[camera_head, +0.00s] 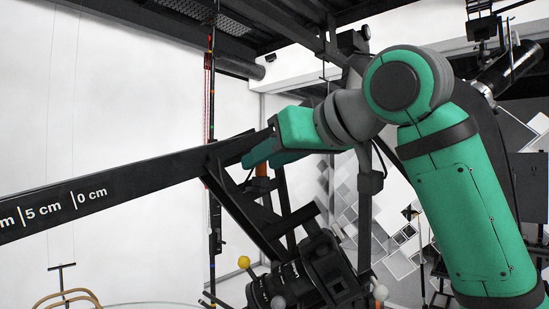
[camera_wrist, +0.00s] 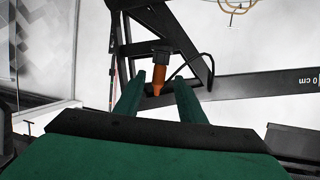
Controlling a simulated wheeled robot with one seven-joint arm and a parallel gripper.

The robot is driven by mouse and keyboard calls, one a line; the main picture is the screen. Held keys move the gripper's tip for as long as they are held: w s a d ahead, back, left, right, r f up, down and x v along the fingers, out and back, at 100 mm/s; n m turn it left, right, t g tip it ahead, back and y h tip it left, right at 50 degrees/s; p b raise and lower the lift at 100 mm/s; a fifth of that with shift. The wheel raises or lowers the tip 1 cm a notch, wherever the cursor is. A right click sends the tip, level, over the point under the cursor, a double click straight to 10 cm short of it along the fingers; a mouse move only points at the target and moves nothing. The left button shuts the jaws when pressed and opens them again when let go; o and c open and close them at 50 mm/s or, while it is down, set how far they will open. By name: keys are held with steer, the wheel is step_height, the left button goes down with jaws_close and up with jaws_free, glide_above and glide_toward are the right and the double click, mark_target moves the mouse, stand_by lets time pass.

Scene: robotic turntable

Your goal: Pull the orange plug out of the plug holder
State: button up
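The orange plug (camera_wrist: 158,77) points out of a dark plug holder (camera_wrist: 160,53) on a black frame in the wrist view. My gripper (camera_wrist: 159,82) is open, with one green finger on each side of the plug and a gap visible on both sides. The plug's tip lies between the fingers; I cannot tell how deep it is. In the head view a bit of orange plug (camera_head: 262,169) shows just below my green gripper (camera_head: 256,152). The fingers hide most of the holder there.
A black beam with a cm scale (camera_head: 80,195) runs left from the frame. A black cable (camera_wrist: 195,58) loops beside the holder. Below are a dark camera-like device (camera_head: 305,272) and a yellow ball (camera_head: 244,262). White wall space lies left, above the beam.

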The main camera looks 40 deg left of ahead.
jaws_close()
steer(key=shift+d, duration=0.1)
steer(key=shift+r, duration=0.15)
steer(key=shift+r, duration=1.9)
steer(key=shift+w, duration=0.2)
